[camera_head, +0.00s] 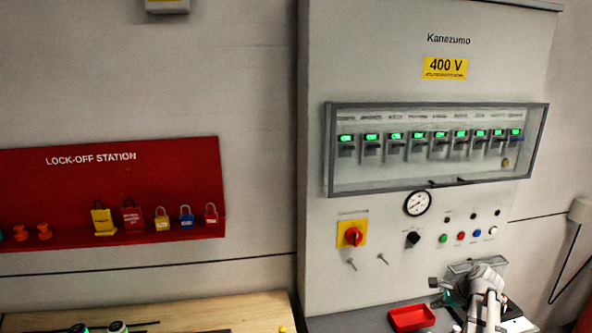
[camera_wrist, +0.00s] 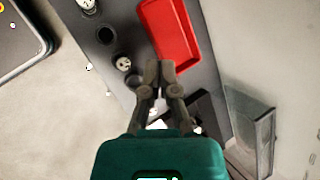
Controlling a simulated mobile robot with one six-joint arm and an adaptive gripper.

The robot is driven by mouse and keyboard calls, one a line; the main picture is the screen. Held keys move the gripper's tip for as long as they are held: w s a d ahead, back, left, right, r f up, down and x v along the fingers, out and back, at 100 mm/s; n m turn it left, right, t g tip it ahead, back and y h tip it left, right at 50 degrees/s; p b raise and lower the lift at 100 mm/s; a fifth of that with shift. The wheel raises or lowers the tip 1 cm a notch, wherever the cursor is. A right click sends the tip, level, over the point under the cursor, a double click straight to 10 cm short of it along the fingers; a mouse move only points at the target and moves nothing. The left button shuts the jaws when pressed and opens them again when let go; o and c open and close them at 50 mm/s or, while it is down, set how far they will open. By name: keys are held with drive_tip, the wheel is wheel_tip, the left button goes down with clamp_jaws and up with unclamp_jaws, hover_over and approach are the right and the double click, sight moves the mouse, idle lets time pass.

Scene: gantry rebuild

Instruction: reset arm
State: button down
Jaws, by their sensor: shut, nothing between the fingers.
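My gripper (camera_wrist: 159,70) shows in the wrist view with its two dark fingers together and nothing between them. It is over a grey shelf, with its fingertips just below the near end of a red tray (camera_wrist: 178,35) in the picture. In the head view my white arm reaches in at the lower right, beside the red tray (camera_head: 410,319). The gripper's fingers are too small there to make out clearly.
A grey cabinet (camera_head: 325,245) carries a covered row of breakers (camera_head: 435,143), a red-yellow rotary switch (camera_head: 353,235) and a gauge (camera_head: 417,203). A clear box (camera_wrist: 262,140) stands right of my gripper. A red lock-off station (camera_head: 110,180) hangs at left above a wooden table (camera_head: 230,308).

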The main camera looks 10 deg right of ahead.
drive_tip(key=s+a+f+n+g+h, duration=0.1)
drive_tip(key=s+a+f+n+g, duration=0.1)
drive_tip(key=a+n, duration=0.9)
drive_tip(key=s+a+f+n+g+h+b, duration=0.1)
drive_tip(key=a+n, duration=0.9)
drive_tip(key=a, duration=1.8)
drive_tip(key=s+f+g+h, duration=0.1)
drive_tip(key=s+g, duration=0.1)
drive_tip(key=g, duration=0.1)
drive_tip(key=shift+f+n, duration=0.15)
drive_tip(key=shift+n, duration=0.25)
drive_tip(key=shift+s+d, duration=0.1)
drive_tip(key=shift+d, duration=0.05)
